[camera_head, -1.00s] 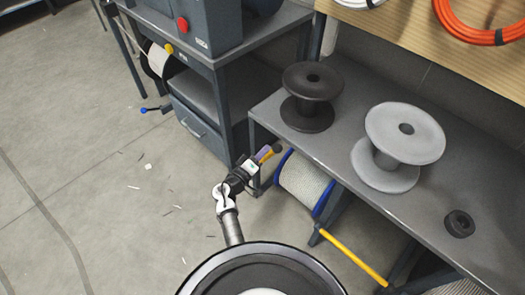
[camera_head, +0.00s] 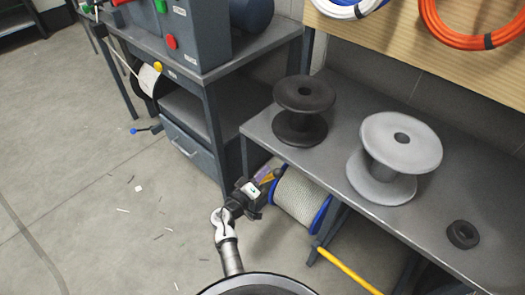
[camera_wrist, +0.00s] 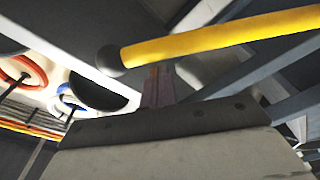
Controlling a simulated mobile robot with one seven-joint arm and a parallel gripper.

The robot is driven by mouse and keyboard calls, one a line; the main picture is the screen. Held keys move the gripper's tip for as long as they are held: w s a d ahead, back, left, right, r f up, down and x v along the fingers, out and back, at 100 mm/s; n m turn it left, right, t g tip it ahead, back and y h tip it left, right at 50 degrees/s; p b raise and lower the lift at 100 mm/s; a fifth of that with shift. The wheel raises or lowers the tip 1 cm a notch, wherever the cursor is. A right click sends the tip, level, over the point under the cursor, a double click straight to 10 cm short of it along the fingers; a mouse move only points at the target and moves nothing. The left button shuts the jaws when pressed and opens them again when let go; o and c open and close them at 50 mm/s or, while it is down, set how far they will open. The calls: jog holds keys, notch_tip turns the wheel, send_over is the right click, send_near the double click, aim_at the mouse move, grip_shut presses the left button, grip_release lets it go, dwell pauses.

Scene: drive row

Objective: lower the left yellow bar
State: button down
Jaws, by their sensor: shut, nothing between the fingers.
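The left yellow bar (camera_wrist: 220,36) crosses the upper part of the wrist view, with a black ball (camera_wrist: 110,60) at its left end. In the head view only a small yellow piece (camera_head: 269,177) of it shows beside my gripper, and the rest is hidden. My gripper (camera_wrist: 158,72) is shut and empty. Its fingers end close to the bar, near the ball end, and do not hold it. I cannot tell whether they touch it. In the head view my gripper (camera_head: 264,175) is beside the blue-rimmed reel (camera_head: 302,198), below the bench top's left end.
A second yellow bar (camera_head: 346,269) slopes down under the bench to the right. The grey bench (camera_head: 342,150) carries a black spool (camera_head: 302,108), a grey spool (camera_head: 397,155) and a small black ring (camera_head: 463,234). A machine table (camera_head: 262,50) stands left; the floor before it is mostly clear.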

notch_tip(320, 180, up, 18)
jog(key=p, duration=0.1)
jog(key=s+a+f+m+g+h, duration=0.1)
jog(key=s+a+f+g, duration=0.1)
jog(key=a+f, duration=0.55)
jog(key=s+a+f+m+g, duration=0.1)
jog(key=s+a+f, duration=0.25)
jog(key=f, duration=0.75)
jog(key=w+d+f+p, duration=0.2)
jog(key=w+d, duration=0.3)
jog(key=d, duration=0.4)
jog(key=shift+w+d+p, duration=0.15)
jog(key=shift+w+p, duration=0.25)
jog(key=shift+p, duration=0.35)
jog(key=shift+f, duration=0.1)
